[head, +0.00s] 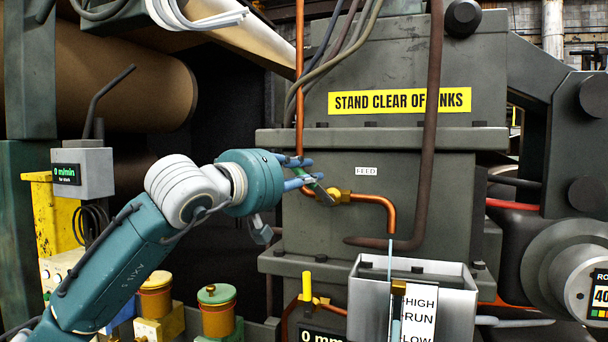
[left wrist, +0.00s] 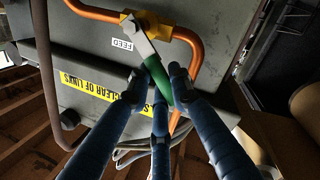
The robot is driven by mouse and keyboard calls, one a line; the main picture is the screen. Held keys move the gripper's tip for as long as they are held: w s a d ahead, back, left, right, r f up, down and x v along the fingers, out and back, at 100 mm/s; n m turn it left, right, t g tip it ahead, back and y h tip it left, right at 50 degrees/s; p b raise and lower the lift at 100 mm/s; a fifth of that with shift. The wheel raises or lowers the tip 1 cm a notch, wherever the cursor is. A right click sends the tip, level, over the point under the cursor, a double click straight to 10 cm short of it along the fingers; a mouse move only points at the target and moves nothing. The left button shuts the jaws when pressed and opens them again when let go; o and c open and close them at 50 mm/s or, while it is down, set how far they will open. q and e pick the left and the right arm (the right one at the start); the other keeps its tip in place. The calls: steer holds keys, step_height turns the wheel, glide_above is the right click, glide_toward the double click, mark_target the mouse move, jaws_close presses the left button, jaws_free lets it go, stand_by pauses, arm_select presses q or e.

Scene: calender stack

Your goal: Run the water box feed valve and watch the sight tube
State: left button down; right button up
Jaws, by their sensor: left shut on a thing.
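The feed valve has a brass body (head: 340,196) on a copper pipe, just below the FEED label. Its lever has a green grip (head: 318,187), which also shows in the left wrist view (left wrist: 157,82). My left gripper (head: 304,174) is shut on that green grip, fingers on both sides of it. The lever slants down to the right in the head view. A thin pale-blue stream (head: 390,258) drops from the copper outlet into the grey water box (head: 448,285). The sight tube (head: 396,330) stands on the box front beside a HIGH, RUN, LOW plate (head: 420,314); its lower part is cut off.
A dark red-brown pipe (head: 432,120) runs down right of the valve. A second valve with a yellow handle (head: 307,285) sits lower left of the box. A large roll (head: 110,80) fills the upper left.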

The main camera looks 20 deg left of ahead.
arm_select(q)
steer(key=shift+d+r+m+g+y+p, duration=0.3)
steer(key=shift+d+r+m+p, duration=0.25)
steer(key=shift+m+p, duration=0.45)
steer(key=shift+d+r+m+p, duration=0.4)
steer(key=shift+d+m+p, duration=0.2)
steer(key=shift+m+p, duration=0.45)
steer(key=shift+s+d+m+g+y+p, duration=0.1)
steer(key=shift+d+m+g+y+p, duration=0.25)
steer(key=shift+d+m+p, duration=0.5)
steer(key=shift+d+m+g+y+p, duration=0.3)
steer(key=shift+d+m, duration=0.2)
steer(key=shift+m, duration=0.6)
steer(key=c, duration=1.6)
jaws_free()
steer(key=shift+f, duration=0.1)
